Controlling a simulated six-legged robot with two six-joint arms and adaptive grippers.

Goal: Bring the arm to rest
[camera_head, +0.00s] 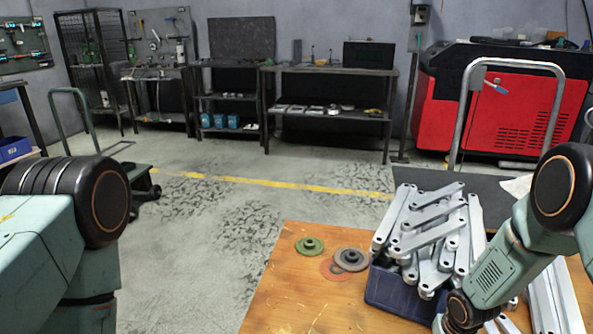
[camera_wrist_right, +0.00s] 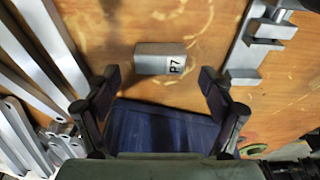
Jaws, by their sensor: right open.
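Galvanized brackets (camera_head: 432,228) are heaped in and above a dark blue bin (camera_head: 392,290) on the wooden table. Long grey bars (camera_wrist_right: 38,50) lie along the left of the right wrist view. My right gripper (camera_wrist_right: 158,84) is open, with nothing between its fingers. A dark blue surface (camera_wrist_right: 155,128) shows below and between the fingers. A grey block marked P7 (camera_wrist_right: 155,58) lies on the wood beyond the fingertips. In the head view my right arm comes in at the right, beside the heap. My left arm shows at the left edge, but its gripper is out of view.
The wooden table (camera_head: 290,290) has a green disc (camera_head: 309,245) and a grey disc (camera_head: 352,259) near its back left corner. More grey bars (camera_head: 555,300) lie at the right. A grey metal fixture (camera_wrist_right: 262,40) stands at the upper right of the wrist view.

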